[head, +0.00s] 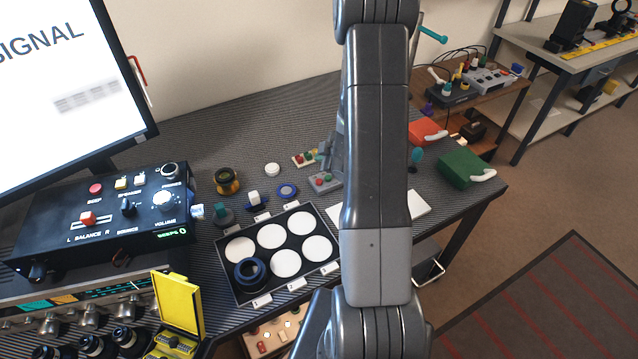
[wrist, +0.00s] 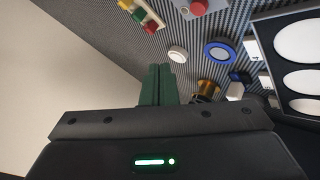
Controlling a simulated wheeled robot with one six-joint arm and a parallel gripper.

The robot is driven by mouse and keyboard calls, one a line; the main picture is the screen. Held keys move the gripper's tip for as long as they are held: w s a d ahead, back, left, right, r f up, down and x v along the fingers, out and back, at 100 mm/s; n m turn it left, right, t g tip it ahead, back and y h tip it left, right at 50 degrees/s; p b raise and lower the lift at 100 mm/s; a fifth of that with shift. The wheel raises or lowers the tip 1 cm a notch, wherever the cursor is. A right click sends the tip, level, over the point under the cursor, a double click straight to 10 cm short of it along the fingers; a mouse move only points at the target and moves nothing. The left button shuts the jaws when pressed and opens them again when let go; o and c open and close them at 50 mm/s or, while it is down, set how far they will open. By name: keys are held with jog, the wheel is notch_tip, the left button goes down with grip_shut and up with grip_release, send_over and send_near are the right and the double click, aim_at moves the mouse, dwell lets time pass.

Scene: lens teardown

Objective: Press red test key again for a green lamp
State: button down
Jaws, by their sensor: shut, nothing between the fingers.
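A small grey box with a red key (head: 323,179) stands on the striped bench top, just left of my arm in the head view. In the wrist view the red key (wrist: 198,7) shows at the top edge, partly cut off. A small pale block with red, green and yellow parts (head: 303,158) lies behind it, also in the wrist view (wrist: 140,14). I cannot tell whether any lamp is lit. My gripper (wrist: 158,72) has green fingers, shut together and empty, apart from the key in the picture. In the head view my arm hides it.
A black tray (head: 226,268) with white discs and a dark blue ring (head: 250,273) stands in front. A white puck (head: 272,169), a blue ring (head: 287,190) and a gold-black lens part (head: 228,180) lie nearby. A black control box (head: 100,215) is left.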

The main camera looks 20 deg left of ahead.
notch_tip(320, 180, down, 7)
jog(key=b, duration=0.5)
jog(key=shift+f, duration=0.15)
dwell(1.7)
jog(key=shift+f+b, duration=0.3)
jog(key=shift+b, duration=0.3)
jog(key=shift+f+b, duration=0.35)
dwell(0.6)
jog(key=shift+r+p, duration=0.65)
jog(key=shift+r, duration=0.2)
notch_tip(320, 180, up, 5)
jog(key=p, duration=0.4)
